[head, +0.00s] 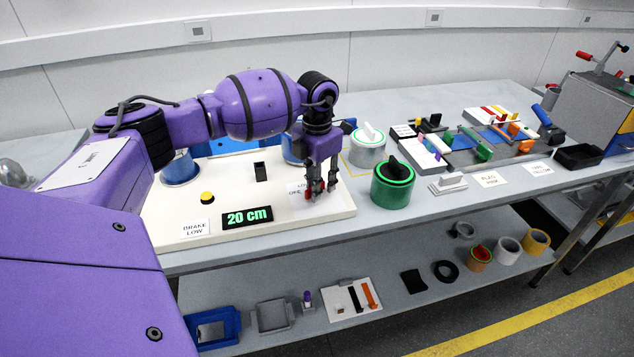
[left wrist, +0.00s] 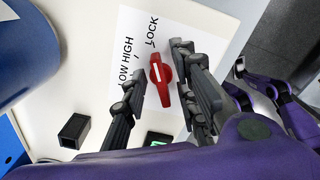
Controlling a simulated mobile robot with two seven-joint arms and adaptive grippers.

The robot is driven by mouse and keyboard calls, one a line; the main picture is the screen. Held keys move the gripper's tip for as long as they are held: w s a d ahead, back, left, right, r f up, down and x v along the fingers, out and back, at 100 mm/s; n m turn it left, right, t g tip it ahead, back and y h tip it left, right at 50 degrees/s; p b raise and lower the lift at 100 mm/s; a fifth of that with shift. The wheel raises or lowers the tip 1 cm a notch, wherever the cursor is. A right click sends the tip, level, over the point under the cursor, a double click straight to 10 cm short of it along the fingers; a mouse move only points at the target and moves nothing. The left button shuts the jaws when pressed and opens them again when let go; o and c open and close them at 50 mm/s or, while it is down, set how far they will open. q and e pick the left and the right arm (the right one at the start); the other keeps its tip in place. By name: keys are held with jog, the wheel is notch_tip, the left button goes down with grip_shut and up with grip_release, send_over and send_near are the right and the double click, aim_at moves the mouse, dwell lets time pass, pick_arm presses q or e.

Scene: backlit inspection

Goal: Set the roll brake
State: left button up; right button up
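The roll brake is a red knob (left wrist: 161,80) with a white line, set on a white label plate (left wrist: 128,50) marked LOW, HIGH and LOCK. Its white-lined end points roughly toward the word LOCK; I cannot tell whether it lines up exactly. My left gripper (head: 320,190) reaches down over the knob at the front right of the cream panel (head: 285,212). In the left wrist view the left gripper's fingers (left wrist: 156,72) stand apart on both sides of the knob, with a visible gap. Dark and purple parts at the right of that view look like my right gripper (left wrist: 250,90), partly hidden.
Blue-sided rolls stand behind. A green roll (head: 392,185) stands just right of the panel. A lower shelf (head: 400,300) holds several small items.

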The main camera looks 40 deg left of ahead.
pick_arm(q)
jog(key=shift+r, duration=0.15)
notch_tip(320, 180, up, 12)
dwell(0.5)
dwell(0.4)
